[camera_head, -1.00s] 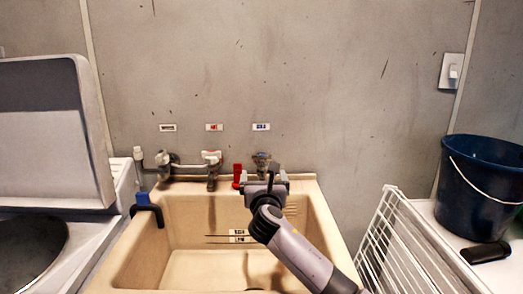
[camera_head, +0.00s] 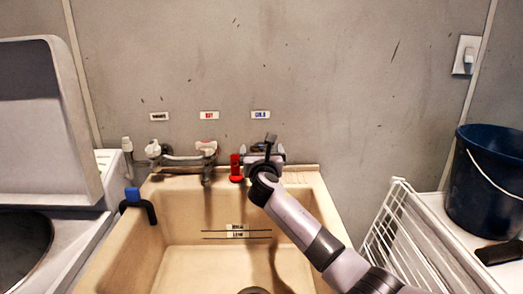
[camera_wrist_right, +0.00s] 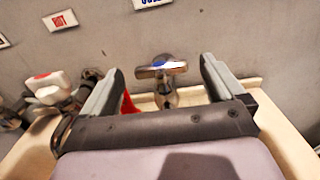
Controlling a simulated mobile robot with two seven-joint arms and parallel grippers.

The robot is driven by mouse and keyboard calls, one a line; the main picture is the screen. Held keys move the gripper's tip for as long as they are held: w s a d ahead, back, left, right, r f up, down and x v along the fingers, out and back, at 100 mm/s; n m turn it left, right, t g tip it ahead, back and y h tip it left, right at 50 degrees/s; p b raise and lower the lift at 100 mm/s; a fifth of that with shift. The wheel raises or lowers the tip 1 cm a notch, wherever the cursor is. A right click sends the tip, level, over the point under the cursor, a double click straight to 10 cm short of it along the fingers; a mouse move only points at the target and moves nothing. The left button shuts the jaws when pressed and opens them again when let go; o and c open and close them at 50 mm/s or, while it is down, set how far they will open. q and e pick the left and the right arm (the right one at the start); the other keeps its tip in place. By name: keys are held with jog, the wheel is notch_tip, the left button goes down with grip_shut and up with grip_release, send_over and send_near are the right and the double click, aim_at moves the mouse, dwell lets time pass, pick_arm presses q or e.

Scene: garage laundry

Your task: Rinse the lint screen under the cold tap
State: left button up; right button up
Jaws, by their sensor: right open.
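The cold tap (camera_wrist_right: 163,70), chrome with a blue-marked handle, shows in the wrist view between my right gripper's fingers, beyond the palm. In the head view my right gripper (camera_head: 264,155) is at the back rim of the sink, in front of the cold tap and mostly hiding it, below the "COLD" label (camera_head: 261,114). My right gripper is open, with nothing held between its fingers (camera_wrist_right: 160,88). I cannot tell whether the fingers touch the tap. I cannot make out the lint screen in either view. My left gripper is not in view.
The beige sink (camera_head: 169,240) lies below. A hot tap (camera_head: 207,150) and a red object (camera_head: 235,169) stand left of the gripper. A blue-topped black hook (camera_head: 140,205) is on the left rim. A wire rack (camera_head: 388,235), blue bucket (camera_head: 484,180) and dark object (camera_head: 499,253) are right.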

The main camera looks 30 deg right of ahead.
jog(key=shift+x, duration=1.1)
